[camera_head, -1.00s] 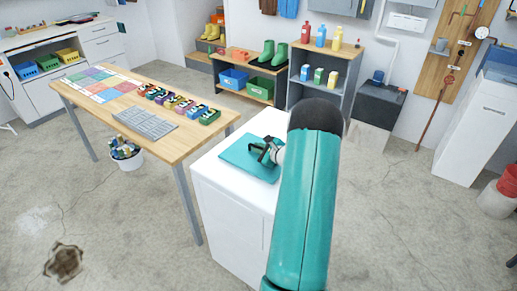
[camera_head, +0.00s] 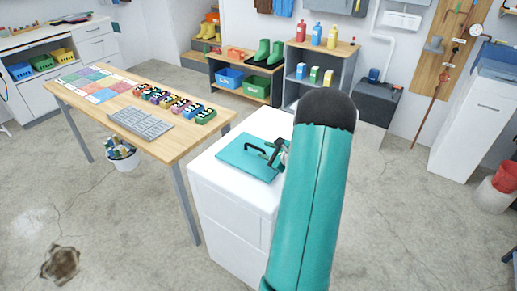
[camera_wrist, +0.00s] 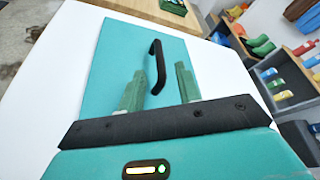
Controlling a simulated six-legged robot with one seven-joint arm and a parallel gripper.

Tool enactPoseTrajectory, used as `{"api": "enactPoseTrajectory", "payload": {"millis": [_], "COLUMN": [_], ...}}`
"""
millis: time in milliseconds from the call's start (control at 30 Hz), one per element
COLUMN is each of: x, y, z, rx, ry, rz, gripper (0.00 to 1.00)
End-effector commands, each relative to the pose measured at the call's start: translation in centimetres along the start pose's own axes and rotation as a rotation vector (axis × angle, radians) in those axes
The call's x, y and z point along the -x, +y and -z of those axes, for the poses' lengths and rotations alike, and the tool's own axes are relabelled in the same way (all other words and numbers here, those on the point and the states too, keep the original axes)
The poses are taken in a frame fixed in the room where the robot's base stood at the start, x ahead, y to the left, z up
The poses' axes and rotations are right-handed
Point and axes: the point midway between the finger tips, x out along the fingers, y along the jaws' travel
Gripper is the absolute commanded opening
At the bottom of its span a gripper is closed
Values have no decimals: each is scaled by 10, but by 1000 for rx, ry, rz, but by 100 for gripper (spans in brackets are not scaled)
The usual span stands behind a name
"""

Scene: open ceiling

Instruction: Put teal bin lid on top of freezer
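The teal bin lid (camera_head: 245,160) lies flat on the white top of the freezer (camera_head: 210,174). Its black handle (camera_head: 255,148) stands up from it. In the wrist view the lid (camera_wrist: 112,62) lies on the white surface with its handle (camera_wrist: 157,66) upright. My gripper (camera_head: 270,155) is over the lid's right part, beside the handle. In the wrist view my gripper's two green fingers (camera_wrist: 160,88) are spread apart, with nothing held between them. My teal arm hides the freezer's right side.
A wooden table (camera_head: 185,142) with a grey tray (camera_head: 140,123) and several small coloured boxes stands to the left. A white bucket (camera_head: 122,160) is under it. Shelves with boots (camera_head: 268,52) and bottles stand behind. The floor (camera_head: 120,240) in front is mostly clear.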

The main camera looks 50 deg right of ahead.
Motion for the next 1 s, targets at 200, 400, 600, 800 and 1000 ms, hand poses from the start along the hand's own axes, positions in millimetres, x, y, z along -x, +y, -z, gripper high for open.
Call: {"api": "enactPoseTrajectory", "payload": {"millis": [200, 400, 600, 800, 1000], "x": [36, 46, 40, 25, 49], "y": [0, 0, 6, 60, 147], "z": [0, 0, -21, -139, -258], "rx": [0, 0, 39, 304, 692], "ry": [1, 0, -20, -134, -264], "rz": [0, 0, -40, -291, -591], "gripper": [34, 34, 34, 34, 34]}}
